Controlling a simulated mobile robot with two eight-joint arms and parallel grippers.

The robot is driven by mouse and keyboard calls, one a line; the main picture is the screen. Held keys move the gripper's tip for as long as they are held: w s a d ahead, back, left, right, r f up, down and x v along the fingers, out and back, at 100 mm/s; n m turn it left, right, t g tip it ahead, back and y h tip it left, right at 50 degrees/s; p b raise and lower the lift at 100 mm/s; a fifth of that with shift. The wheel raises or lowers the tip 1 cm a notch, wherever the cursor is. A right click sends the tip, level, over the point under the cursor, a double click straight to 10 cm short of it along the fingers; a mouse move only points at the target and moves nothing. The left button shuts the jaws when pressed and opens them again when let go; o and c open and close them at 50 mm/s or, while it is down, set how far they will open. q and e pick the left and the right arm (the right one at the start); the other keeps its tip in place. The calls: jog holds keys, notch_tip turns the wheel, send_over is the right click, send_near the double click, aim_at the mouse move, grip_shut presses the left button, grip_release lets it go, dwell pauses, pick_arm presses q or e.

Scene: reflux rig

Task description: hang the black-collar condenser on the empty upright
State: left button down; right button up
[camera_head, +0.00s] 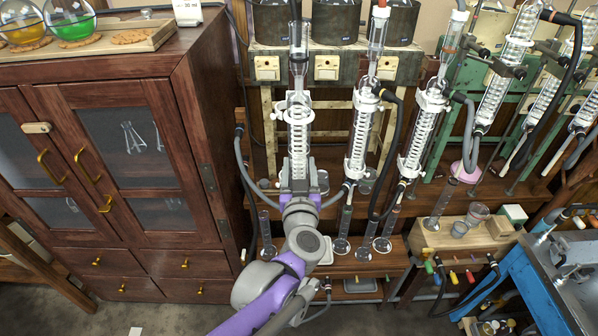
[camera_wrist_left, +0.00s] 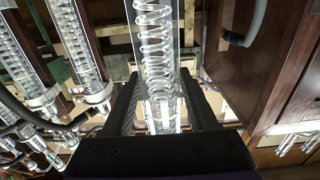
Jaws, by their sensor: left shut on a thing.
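A clear coil condenser (camera_head: 299,130) stands roughly upright in front of the rack, with a dark part at its upper end; I cannot tell whether that is its black collar. My left gripper (camera_head: 299,188) is shut on its lower part. In the left wrist view the glass coil (camera_wrist_left: 157,50) runs up between the two dark fingers of the left gripper (camera_wrist_left: 162,112). A white clamp sits around the condenser's upper body; I cannot tell if it bears the condenser. The empty upright cannot be made out clearly. My right gripper is out of view.
Two more condensers (camera_head: 362,135) (camera_head: 421,135) hang close to the right, with a black hose (camera_head: 393,150) and grey hoses beside them. Several others hang further right. A wooden cabinet (camera_head: 110,170) stands at the left. Glass cylinders (camera_head: 343,232) stand on the lower shelf.

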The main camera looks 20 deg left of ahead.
pick_arm(q)
jog(key=shift+s+r, duration=0.15)
jog(key=shift+s, duration=0.05)
jog(key=shift+d, duration=0.1)
jog(key=shift+w+f+b, duration=0.2)
jog(key=shift+f+b, duration=0.5)
jog(key=shift+f, duration=0.05)
jog(key=x, duration=1.2)
jog(key=shift+w, duration=0.4)
jog(key=shift+r, duration=0.1)
jog(key=shift+s, duration=0.1)
jog(key=shift+f+b, duration=0.75)
jog(key=shift+b, duration=0.05)
dwell(0.4)
jog(key=shift+c, duration=0.5)
grip_release()
